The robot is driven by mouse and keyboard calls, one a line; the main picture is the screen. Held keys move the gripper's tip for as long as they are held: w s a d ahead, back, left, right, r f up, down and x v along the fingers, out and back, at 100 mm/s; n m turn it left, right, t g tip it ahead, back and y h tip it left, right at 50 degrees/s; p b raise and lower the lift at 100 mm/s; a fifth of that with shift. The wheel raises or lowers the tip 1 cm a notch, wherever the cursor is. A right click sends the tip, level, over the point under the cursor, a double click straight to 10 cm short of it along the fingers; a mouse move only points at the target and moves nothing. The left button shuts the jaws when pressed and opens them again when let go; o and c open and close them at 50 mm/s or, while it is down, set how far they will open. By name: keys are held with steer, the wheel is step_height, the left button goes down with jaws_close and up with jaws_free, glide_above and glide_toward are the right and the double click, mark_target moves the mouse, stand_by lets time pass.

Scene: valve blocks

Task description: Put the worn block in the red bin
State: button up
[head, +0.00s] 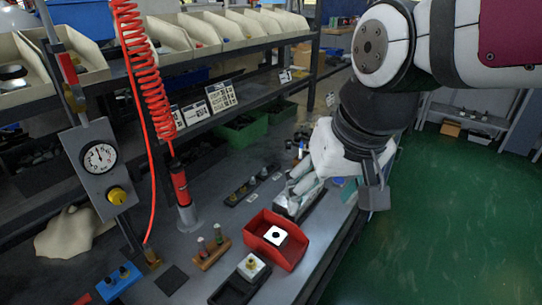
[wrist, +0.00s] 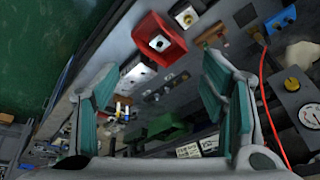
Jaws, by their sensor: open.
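The red bin (head: 297,247) stands on the grey bench, and it also shows in the wrist view (wrist: 150,22). A white block with a dark round opening (head: 275,236) lies inside it; the same block shows in the wrist view (wrist: 159,43). Another pale block with a brass-coloured part (head: 251,266) sits on a black tray in front of the bin, and in the wrist view (wrist: 185,15). I cannot tell wear from the surfaces. My gripper (head: 374,188) hangs up and right of the bin, apart from it. In the wrist view its fingers (wrist: 157,60) are spread with nothing held between them.
A wooden holder with small fittings (head: 211,248) and a blue fitting (head: 119,281) lie left of the bin. A gauge panel (head: 100,162) and a red coiled hose (head: 143,65) stand at left. Shelves with cream bins (head: 210,30) line the back. Green floor is open at right.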

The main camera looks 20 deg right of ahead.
steer(key=shift+n+t, duration=0.5)
steer(key=shift+n, duration=0.4)
steer(key=s, duration=0.5)
steer(key=shift+s+d+r, duration=0.1)
steer(key=shift+d+r, duration=0.1)
steer(key=shift+r, duration=0.05)
